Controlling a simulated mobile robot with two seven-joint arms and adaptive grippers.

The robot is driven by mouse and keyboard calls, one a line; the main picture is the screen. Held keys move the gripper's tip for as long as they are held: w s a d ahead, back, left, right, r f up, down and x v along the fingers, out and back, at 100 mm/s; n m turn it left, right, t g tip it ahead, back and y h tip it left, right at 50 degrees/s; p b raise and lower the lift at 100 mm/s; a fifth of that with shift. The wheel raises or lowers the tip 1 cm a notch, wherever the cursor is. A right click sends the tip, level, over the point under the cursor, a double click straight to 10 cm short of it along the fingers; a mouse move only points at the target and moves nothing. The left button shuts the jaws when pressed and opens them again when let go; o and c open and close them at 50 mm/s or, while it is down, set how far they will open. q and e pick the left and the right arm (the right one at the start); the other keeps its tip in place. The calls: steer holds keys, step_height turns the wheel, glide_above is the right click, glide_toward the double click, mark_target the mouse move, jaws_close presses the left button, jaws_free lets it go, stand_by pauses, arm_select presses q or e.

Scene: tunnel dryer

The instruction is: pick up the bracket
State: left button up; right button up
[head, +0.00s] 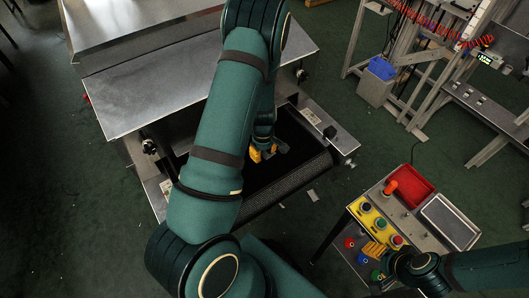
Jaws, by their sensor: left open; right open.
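My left gripper (263,153) has yellow-orange fingers and is open low over the dark conveyor belt (285,183) at the dryer's mouth. A small grey piece (282,148) shows right beside its fingers. It may be the bracket, but I cannot tell it from a part of the gripper. My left arm hides much of the belt. My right gripper (376,250) is open at the front edge of the control stand, at lower right, away from the belt.
The metal dryer housing (150,85) stands behind the belt. The control stand has coloured buttons (381,223), a red tray (410,186) and a grey tray (450,222). A metal frame (410,80) with a blue bin (381,68) stands at upper right. Green floor lies between.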

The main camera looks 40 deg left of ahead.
arm_select(q)
steer(key=shift+f, duration=0.1)
jaws_close()
stand_by(0.4)
